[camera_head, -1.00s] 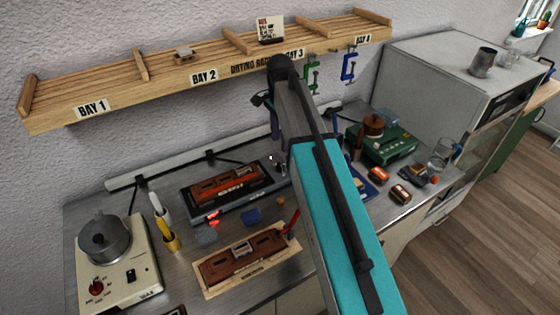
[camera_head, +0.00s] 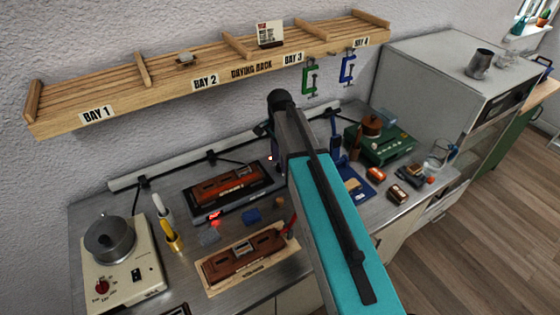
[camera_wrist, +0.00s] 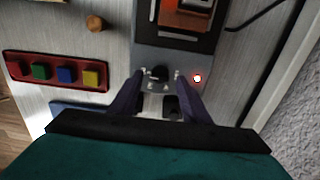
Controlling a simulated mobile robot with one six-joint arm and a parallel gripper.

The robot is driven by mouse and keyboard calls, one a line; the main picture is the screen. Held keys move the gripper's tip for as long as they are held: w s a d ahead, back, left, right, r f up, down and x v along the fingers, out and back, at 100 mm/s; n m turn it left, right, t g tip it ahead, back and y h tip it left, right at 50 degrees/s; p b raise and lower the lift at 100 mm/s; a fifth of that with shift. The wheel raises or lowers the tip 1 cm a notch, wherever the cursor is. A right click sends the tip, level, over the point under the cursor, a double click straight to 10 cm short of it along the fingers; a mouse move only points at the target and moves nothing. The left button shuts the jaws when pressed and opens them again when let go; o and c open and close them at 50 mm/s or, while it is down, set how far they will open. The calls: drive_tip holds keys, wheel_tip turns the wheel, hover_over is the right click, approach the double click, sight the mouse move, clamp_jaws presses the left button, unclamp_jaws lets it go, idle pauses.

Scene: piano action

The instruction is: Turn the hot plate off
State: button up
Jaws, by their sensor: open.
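The grey-and-black flat unit (camera_head: 236,208), which I take for the hot plate, sits mid-bench and bears a brown, orange-lit wooden piece. Its end panel (camera_wrist: 147,48) fills the middle of the wrist view. A small dark knob or switch (camera_wrist: 160,73) is on that panel, beside a lit red lamp (camera_wrist: 197,78). My gripper (camera_wrist: 158,78) is open, its two purple fingers on either side of the knob; whether they touch it I cannot tell. In the head view my arm hides most of the gripper and the knob.
A cream wax unit (camera_head: 120,270) with a grey pot (camera_head: 108,240) stands at left. A green unit (camera_head: 385,149) stands at right. A wooden rack (camera_head: 130,105) overhangs the bench at the back. A coloured-button block (camera_wrist: 55,71) lies left of the panel.

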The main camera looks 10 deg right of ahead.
drive_tip(key=shift+f, duration=0.75)
drive_tip(key=c, duration=1)
drive_tip(key=shift+c, duration=0.2)
